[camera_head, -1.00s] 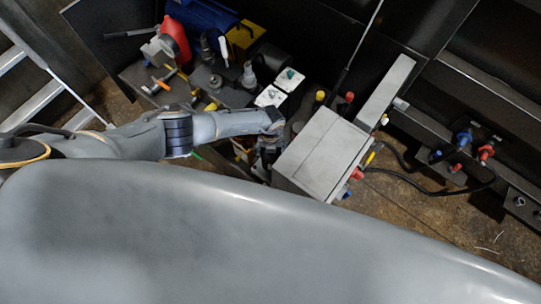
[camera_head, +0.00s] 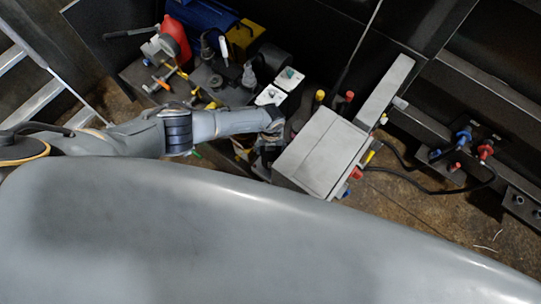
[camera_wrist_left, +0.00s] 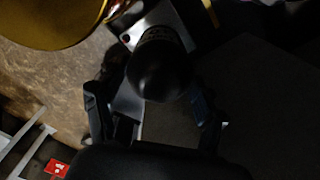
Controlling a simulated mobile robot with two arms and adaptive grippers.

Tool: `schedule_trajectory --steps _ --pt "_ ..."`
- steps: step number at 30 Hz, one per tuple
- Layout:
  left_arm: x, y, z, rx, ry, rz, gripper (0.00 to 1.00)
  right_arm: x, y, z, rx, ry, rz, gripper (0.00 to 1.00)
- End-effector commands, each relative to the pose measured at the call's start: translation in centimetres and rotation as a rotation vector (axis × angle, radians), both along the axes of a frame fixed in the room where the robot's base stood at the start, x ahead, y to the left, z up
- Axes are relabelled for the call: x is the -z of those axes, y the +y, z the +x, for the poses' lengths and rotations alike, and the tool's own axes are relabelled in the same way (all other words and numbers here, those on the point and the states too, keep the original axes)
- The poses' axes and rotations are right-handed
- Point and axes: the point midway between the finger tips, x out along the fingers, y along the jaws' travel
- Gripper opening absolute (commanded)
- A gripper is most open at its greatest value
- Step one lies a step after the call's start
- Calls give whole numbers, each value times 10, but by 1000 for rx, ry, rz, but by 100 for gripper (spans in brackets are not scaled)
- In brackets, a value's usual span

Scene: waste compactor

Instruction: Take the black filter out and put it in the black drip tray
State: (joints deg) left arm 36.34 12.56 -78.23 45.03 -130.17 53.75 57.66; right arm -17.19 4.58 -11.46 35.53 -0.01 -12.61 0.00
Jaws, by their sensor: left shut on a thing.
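In the left wrist view the black filter (camera_wrist_left: 158,68) is a dark rounded cylinder, seated against a pale metal block with its round end toward the camera. My left gripper (camera_wrist_left: 153,104) has one finger on each side of it and is shut on it. In the head view my left gripper (camera_head: 268,146) is low at the left side of the grey box, and the filter is hidden there. I cannot make out the black drip tray for certain in either view. My right gripper is not in view.
The grey box (camera_head: 322,150) stands right of my gripper, with coloured knobs along its right side. A cluttered bench (camera_head: 215,85) with tools and a red container (camera_head: 176,42) lies behind my arm. A black cable (camera_head: 420,190) runs across the floor at right.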

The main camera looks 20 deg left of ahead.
Motion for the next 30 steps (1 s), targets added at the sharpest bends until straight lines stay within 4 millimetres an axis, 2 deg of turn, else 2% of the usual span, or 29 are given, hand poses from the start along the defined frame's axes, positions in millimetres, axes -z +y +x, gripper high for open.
schedule_trajectory --steps 30 --pt "-37 0 1 0 -1 -1 32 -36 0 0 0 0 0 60"
